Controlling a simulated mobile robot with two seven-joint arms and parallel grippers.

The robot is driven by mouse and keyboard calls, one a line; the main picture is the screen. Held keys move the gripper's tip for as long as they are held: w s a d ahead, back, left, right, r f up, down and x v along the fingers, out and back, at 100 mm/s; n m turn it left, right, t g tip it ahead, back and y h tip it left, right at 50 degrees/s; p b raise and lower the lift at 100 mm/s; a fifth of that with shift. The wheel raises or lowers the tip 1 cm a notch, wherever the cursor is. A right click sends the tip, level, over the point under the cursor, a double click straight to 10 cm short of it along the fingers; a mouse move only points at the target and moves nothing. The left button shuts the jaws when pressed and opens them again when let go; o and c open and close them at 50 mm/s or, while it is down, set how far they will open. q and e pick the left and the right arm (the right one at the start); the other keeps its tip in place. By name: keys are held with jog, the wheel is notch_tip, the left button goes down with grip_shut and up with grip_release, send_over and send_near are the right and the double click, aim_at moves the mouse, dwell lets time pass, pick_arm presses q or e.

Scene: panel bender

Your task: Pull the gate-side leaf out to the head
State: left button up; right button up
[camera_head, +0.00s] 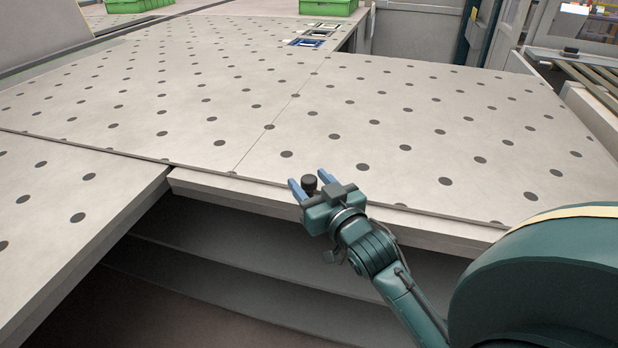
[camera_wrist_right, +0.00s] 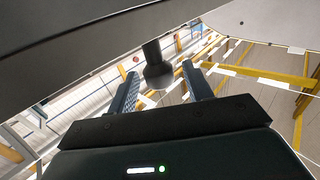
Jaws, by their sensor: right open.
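The dotted pale table panel (camera_head: 420,130) right of a thin seam appears to be the leaf; I cannot tell for certain that it is the gate-side one. A black knob (camera_head: 310,183) shows at its front edge, and in the right wrist view the knob (camera_wrist_right: 158,72) stands out on a short stem from a dark edge. My right gripper (camera_head: 309,186) is open at that edge. In the wrist view its two blue fingers (camera_wrist_right: 161,90) lie either side of the knob, with gaps visible. My left gripper is out of view.
A separate dotted panel (camera_head: 60,205) juts forward at the lower left. Dark open space (camera_head: 240,250) with shelf-like ledges lies under the front edge. Green bins (camera_head: 328,6) and small frames (camera_head: 308,42) sit at the back. The dotted tops are otherwise clear.

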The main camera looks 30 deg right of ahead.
jog(key=shift+w, duration=0.6)
grip_shut()
